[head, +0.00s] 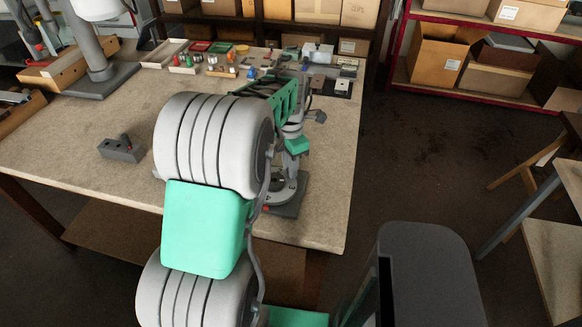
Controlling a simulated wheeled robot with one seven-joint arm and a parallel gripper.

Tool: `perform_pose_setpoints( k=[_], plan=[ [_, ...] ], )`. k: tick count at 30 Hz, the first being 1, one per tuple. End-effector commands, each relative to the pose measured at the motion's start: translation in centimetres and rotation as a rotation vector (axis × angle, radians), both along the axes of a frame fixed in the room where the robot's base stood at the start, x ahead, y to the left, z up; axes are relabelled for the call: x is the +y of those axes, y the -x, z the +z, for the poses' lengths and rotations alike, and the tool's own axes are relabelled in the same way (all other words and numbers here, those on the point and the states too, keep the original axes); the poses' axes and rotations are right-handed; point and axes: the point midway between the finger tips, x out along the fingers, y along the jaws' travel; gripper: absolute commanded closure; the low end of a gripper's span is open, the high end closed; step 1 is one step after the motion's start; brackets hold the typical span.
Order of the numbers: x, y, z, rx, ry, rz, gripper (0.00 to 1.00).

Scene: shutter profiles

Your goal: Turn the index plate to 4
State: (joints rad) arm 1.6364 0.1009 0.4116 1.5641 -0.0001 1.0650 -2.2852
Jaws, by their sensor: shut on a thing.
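The index plate (286,190) is a pale round disc on a dark grey base (288,211) near the table's right front edge. My arm covers its left side. My gripper (290,168) points down over the plate, below the green and white end of my arm. It is shut on a part of the index plate, though the fingertips are small and partly hidden. The plate's numbers and pointer are too small to read, so I cannot tell its setting.
A small grey block with a dark knob (122,150) stands on the table at left. Several small parts and trays (215,60) line the back. A grey stand (100,75) is at the back left. The front left tabletop (75,130) is clear.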

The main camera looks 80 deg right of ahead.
Motion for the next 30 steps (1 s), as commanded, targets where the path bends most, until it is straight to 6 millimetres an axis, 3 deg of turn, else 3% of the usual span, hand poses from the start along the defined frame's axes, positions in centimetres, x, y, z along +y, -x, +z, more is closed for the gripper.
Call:
perform_pose_setpoints(
  k=[23, 24, 30],
  plan=[
    [-0.38, -0.25, 0.16, 0.0, 0.005, 0.061, 1.0],
    [-0.39, -0.26, 0.16, 0.0, 0.005, 0.061, 0.78],
    [-0.32, -0.23, 0.08, 0.0, 0.003, 0.06, 0.62]
  ],
)
